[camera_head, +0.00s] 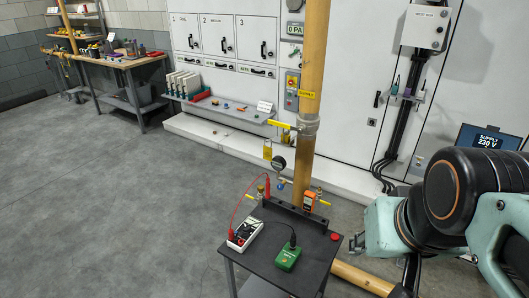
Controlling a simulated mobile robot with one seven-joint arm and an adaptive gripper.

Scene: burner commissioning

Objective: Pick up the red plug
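On the table are a white meter (245,234) with a red lead, a green box (288,257) with a black cable, and a black rail (296,215). A yellow vertical pipe (312,80) rises behind it. A wall shelf (222,108) holds small parts. The floor at left is clear.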

